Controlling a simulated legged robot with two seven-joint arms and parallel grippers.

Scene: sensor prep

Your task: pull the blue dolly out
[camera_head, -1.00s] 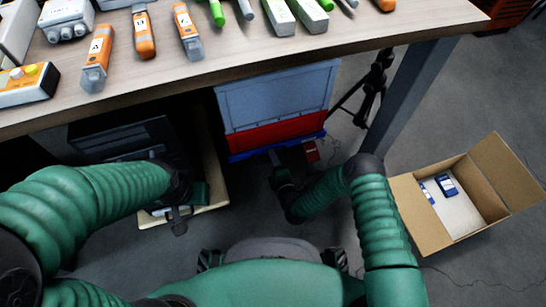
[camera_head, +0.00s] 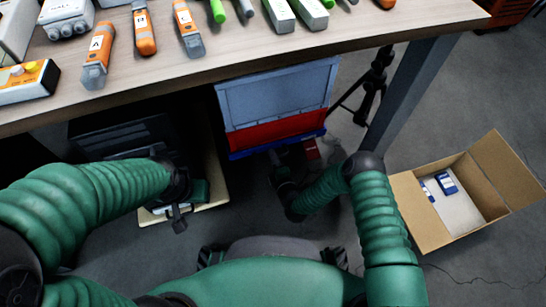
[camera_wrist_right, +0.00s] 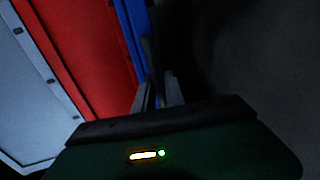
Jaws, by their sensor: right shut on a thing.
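The blue dolly (camera_head: 250,153) shows as a thin blue edge under a stacked red crate (camera_head: 275,131) and grey-blue crate (camera_head: 280,95) beneath the table. In the right wrist view, the dolly is a blue strip (camera_wrist_right: 130,32) beside the red crate (camera_wrist_right: 85,45). My right gripper (camera_head: 274,160) is at the dolly's front edge and shut on it; its fingers (camera_wrist_right: 158,88) meet the blue strip in the wrist view, where the contact is dark. My left gripper (camera_head: 178,217) hangs low at the left, away from the dolly, and its jaw opening is unclear.
The wooden table (camera_head: 330,45) overhangs the crates and holds several tools. A table leg (camera_head: 400,95) and black tripod (camera_head: 372,95) stand to the right. An open cardboard box (camera_head: 425,225) lies farther right. A dark case on a pale board (camera_head: 213,160) is left of the crates.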

